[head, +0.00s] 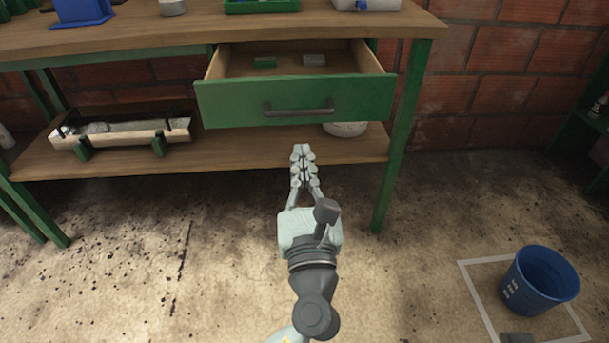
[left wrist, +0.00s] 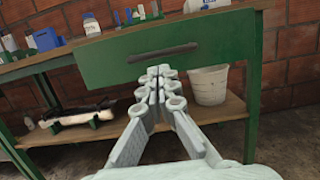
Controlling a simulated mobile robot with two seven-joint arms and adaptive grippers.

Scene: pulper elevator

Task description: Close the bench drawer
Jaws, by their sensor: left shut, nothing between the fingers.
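The bench drawer (head: 350,97) has a green front with a dark grey bar handle (head: 298,108). It is pulled out from under the wooden bench top (head: 330,20), and its open inside shows a small green block (head: 265,62) and a grey block (head: 314,60). My left gripper (head: 302,150) is shut and empty, below and in front of the drawer front in the head view. In the left wrist view the drawer front (left wrist: 215,40) is ahead, with the fingertips (left wrist: 160,72) just below its handle (left wrist: 163,52) in the picture; I cannot tell any contact. My right gripper is not in view.
The bench's lower shelf (head: 240,155) holds a trough-like piece (head: 125,135) and a white bucket (left wrist: 208,85). A green bench leg (head: 402,140) stands right of the drawer. A blue bucket (head: 545,280) stands on the floor at right. The floor before the bench is clear.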

